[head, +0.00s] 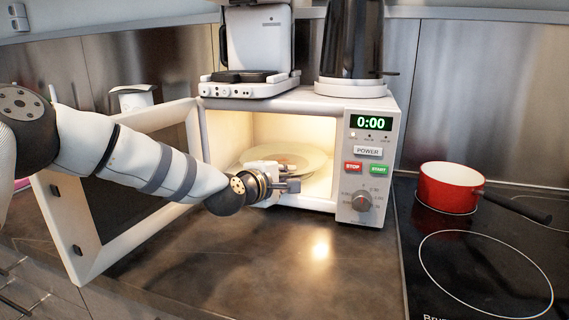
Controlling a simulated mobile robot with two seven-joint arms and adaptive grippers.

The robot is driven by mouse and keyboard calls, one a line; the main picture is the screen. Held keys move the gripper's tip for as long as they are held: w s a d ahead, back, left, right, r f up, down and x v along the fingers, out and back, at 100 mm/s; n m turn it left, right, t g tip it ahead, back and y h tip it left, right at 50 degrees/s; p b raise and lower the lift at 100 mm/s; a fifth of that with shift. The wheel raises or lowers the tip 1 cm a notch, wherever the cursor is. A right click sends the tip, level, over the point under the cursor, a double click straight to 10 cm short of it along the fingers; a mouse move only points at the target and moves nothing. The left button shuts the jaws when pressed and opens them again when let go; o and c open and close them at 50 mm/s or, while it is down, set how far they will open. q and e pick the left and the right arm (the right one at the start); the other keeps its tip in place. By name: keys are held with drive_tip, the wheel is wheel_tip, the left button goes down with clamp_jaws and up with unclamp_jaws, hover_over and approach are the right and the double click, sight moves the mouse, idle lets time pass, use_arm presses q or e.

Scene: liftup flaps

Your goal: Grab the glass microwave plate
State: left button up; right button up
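The glass microwave plate (312,158) is a round, pale yellowish disc inside the lit microwave (325,101). The microwave door (86,262) is swung open to the left. My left arm reaches across the open door, and my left gripper (290,186) is at the cavity opening, at the plate's near edge. It covers the front left part of the plate. The fingers are small and partly hidden, so I cannot tell whether they are open, shut or touching the plate. My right gripper is not in view.
A white coffee maker (258,45) and a dark kettle (352,40) stand on the microwave. A red pot (448,188) sits on the black cooktop (470,245) at right, its handle pointing right. The counter (300,270) in front of the microwave is clear.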

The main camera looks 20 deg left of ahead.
use_arm(q)
drive_tip(key=shift+r, duration=0.15)
clamp_jaws()
drive_tip(key=shift+r, duration=0.1)
